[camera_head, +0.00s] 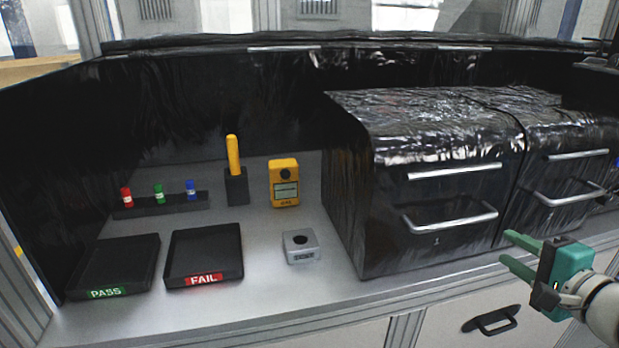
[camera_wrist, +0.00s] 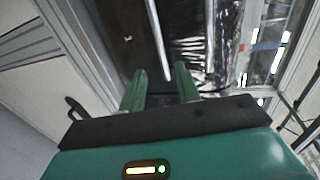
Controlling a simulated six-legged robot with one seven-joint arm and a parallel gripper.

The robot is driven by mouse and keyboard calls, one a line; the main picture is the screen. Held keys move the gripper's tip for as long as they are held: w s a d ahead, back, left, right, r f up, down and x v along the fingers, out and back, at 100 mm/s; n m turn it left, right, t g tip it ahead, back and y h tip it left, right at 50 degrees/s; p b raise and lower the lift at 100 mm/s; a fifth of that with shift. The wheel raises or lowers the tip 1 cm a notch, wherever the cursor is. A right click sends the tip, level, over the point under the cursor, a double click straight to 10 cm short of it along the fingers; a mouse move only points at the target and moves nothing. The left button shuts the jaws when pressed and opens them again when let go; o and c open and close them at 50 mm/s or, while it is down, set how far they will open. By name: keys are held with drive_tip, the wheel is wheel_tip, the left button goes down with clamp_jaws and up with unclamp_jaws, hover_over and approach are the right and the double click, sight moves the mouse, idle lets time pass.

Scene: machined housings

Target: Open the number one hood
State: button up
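The number one hood (camera_head: 390,200) is a black, glossy box at right of centre on the bench, with a small "1" on its front. Its silver bar handle (camera_head: 450,219) runs across the front below a thinner silver strip (camera_head: 455,171). The front looks closed. My gripper (camera_head: 507,248) is open and empty, in front of the bench at lower right, just right of and below the handle's right end. In the wrist view, my gripper's green fingers (camera_wrist: 160,70) stand apart with nothing between them, and a silver bar (camera_wrist: 157,40) lies beyond the tips.
A second similar hood (camera_head: 570,165) with its own handle adjoins on the right. To the left are a PASS tray (camera_head: 115,265), a FAIL tray (camera_head: 204,256), a grey button box (camera_head: 300,246), a yellow device (camera_head: 284,182) and a vial rack (camera_head: 160,205). A drawer handle (camera_head: 492,320) is below.

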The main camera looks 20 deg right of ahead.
sight(468, 222)
drive_tip(key=x, duration=1.3)
drive_tip(key=shift+w+d, duration=0.15)
drive_tip(key=shift+d, duration=0.1)
clamp_jaws()
